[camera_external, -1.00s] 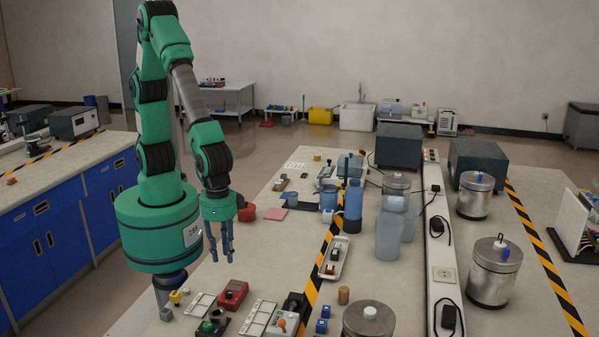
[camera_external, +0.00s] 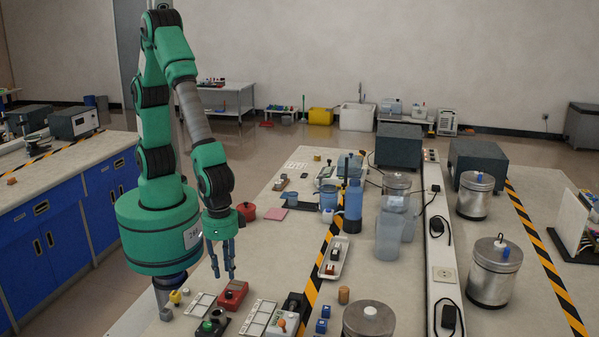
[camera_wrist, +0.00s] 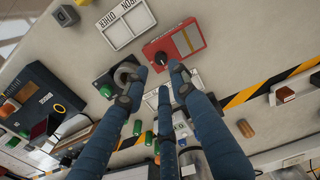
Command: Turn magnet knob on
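A red box (camera_external: 232,295) with a dark knob lies on the bench just below my gripper (camera_external: 225,277). In the wrist view the red box (camera_wrist: 188,40) shows a black knob (camera_wrist: 161,58) near its lower left corner. No label I can read says which control is the magnet knob. My gripper (camera_wrist: 154,86) has its fingers spread and nothing between them. The fingertips look close to the red box's knob, but I see no clear contact. The fingers hide part of the bench.
A dark box with a grey ring (camera_wrist: 126,74) and green button stands beside the red box. A white label frame (camera_wrist: 128,22) and a white device with an orange knob (camera_external: 282,323) are nearby. Black-yellow tape (camera_external: 312,290) crosses the bench.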

